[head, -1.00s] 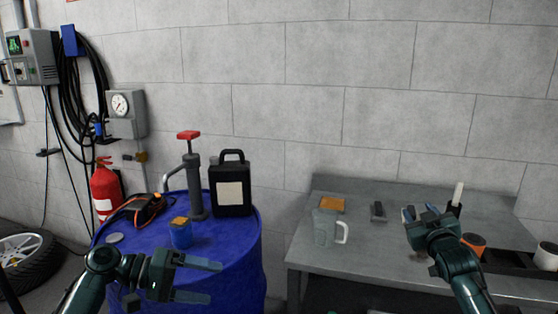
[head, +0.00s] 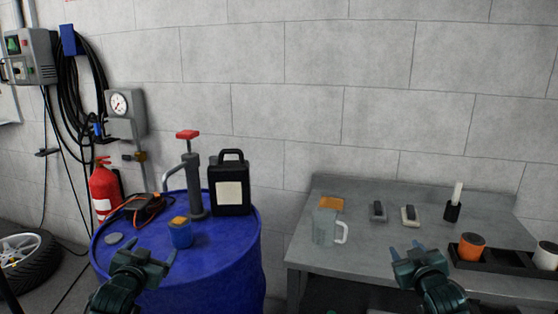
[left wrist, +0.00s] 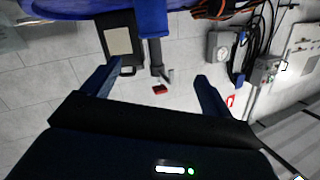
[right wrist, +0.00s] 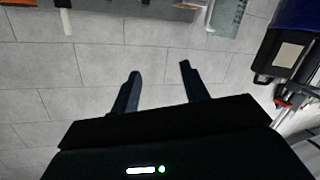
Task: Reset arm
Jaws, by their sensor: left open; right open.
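My left gripper (head: 155,257) is open and empty in the head view, in front of the blue drum. Its spread fingers also show in the left wrist view (left wrist: 155,82). My right gripper (head: 406,249) is open and empty in front of the grey workbench. Neither gripper is seen touching anything. Both arms come up from the bottom of the head view.
The blue drum (head: 225,265) bears a hand pump (head: 194,180), a black jug (head: 230,190), a blue cup (head: 180,235) and an orange-black tool (head: 146,208). The workbench (head: 375,258) bears a clear jug (head: 324,228), two small blocks, and a black tray (head: 495,257) with cups.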

